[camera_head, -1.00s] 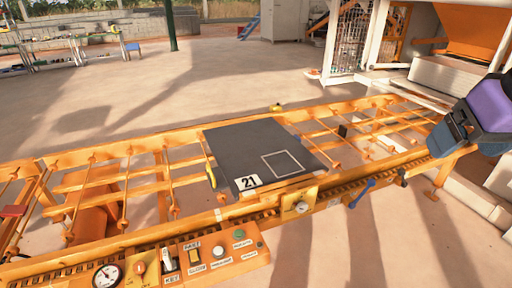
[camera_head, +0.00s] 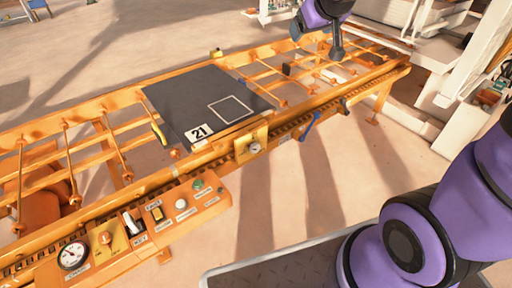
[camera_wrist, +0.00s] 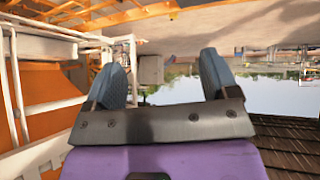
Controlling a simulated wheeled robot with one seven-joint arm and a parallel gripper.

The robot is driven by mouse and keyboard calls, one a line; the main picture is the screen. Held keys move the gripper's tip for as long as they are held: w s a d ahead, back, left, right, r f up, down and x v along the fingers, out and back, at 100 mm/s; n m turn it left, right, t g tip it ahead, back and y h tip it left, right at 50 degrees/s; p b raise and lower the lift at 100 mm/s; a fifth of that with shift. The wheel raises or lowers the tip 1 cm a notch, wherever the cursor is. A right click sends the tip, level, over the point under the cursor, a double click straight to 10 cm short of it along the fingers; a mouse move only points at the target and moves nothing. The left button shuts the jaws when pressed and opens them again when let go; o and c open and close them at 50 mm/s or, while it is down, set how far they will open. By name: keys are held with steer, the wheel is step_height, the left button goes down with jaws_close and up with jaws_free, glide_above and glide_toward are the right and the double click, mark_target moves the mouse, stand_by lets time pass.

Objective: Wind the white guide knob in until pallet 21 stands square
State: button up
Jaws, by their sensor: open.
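Pallet 21 (camera_head: 185,95) is a dark grey slab with a white "21" label and a white square outline, lying on the orange roller conveyor. The white guide knob (camera_head: 255,148) is a small round knob on a yellow plate at the conveyor's near rail, just in front of the pallet. My gripper (camera_head: 318,40) is open and empty, at the top of the head view, beyond and right of the pallet, well away from the knob. In the wrist view its two blue-grey fingers (camera_wrist: 165,80) stand apart; neither pallet nor knob shows there.
A control panel (camera_head: 125,236) with a gauge, a key switch and buttons, one white, is at the near left. A blue lever (camera_head: 309,126) sits right of the knob. A yellow tab (camera_head: 158,132) is at the pallet's left edge. White machine framing (camera_head: 470,60) stands at right.

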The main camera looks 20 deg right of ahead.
steer(key=w+f+n+t+y, duration=0.1)
steer(key=w+f+t, duration=0.1)
steer(key=w+f, duration=1.1)
steer(key=n+t+y, duration=0.2)
steer(key=t+y, duration=0.2)
glide_above(256, 149)
steer(key=d, duration=0.5)
step_height(256, 149, down, 31)
steer(key=s+a+f+t+y, duration=0.1)
steer(key=s+f+t+y, duration=0.1)
steer(key=s+f, duration=0.95)
steer(key=x, duration=0.4)
steer(key=f+x, duration=0.1)
steer(key=x, duration=0.7)
steer(key=shift+w+d+f, duration=0.25)
steer(key=shift+w+f, duration=0.05)
steer(key=shift+f, duration=0.1)
steer(key=shift+c, duration=0.2)
